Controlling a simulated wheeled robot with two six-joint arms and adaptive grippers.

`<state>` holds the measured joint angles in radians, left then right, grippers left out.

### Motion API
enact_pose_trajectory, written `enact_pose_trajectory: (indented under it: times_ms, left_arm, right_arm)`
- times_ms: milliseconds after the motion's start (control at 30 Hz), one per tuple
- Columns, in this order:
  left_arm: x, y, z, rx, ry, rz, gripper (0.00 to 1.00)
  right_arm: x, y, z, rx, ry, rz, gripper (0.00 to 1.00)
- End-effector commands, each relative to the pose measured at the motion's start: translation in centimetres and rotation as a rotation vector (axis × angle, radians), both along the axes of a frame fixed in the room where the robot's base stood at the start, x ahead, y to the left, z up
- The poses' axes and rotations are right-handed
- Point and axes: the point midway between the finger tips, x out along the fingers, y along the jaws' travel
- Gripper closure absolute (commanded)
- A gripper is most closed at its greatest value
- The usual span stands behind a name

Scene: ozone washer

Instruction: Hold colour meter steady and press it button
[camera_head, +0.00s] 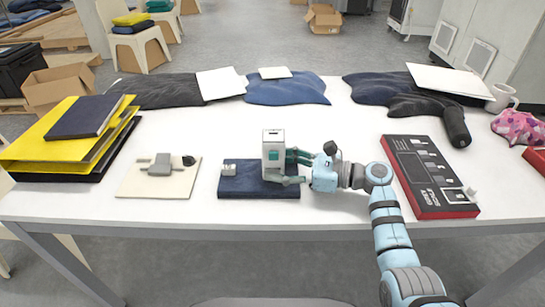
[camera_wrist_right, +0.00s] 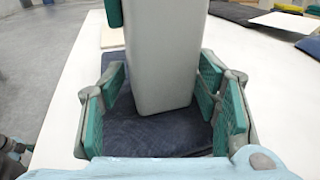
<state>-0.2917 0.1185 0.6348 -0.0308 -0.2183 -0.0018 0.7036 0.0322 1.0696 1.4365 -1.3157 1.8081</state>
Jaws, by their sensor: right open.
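The colour meter (camera_head: 273,146) is a pale grey upright box with a teal square on its front. It stands on a dark navy cloth pad (camera_head: 232,185) near the front middle of the table. My right gripper (camera_head: 291,168) is low at the meter's right side, with its teal fingers open. In the right wrist view the meter (camera_wrist_right: 160,65) stands between the two open fingers, with a visible gap on the left; contact on the right is unclear. The meter's top is cut off there.
A cream board (camera_head: 142,184) with grey parts lies farther left, beside yellow folders (camera_head: 60,148). A red-and-black control box (camera_head: 425,175) is right of my arm. Dark garments (camera_head: 285,90) lie at the back.

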Motion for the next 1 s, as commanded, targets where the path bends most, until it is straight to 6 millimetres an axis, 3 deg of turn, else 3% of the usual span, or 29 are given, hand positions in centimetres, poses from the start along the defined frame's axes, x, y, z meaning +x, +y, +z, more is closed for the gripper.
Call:
enact_pose_trajectory:
  times_ms: [300,333,500,667,1000]
  left_arm:
    - [0.4,0.4,0.1,0.006,-0.006,-0.001,0.37]
    - [0.4,0.4,0.1,0.006,-0.005,-0.001,0.37]
    - [0.4,0.1,0.1,0.002,-0.005,0.001,0.37]
    - [0.3,-0.5,0.0,-0.008,-0.005,0.003,0.39]
    - [0.1,-0.5,0.0,-0.007,-0.001,0.003,0.93]
  right_arm:
    - [0.2,0.5,-0.1,0.000,0.000,-0.001,0.43]
    - [0.2,0.5,-0.1,0.000,0.000,-0.001,0.45]
    - [0.2,0.5,-0.1,0.000,0.000,-0.001,0.71]
    - [0.2,0.5,-0.1,0.000,0.000,-0.001,0.72]
    - [0.2,0.5,-0.1,0.000,0.000,-0.001,0.72]
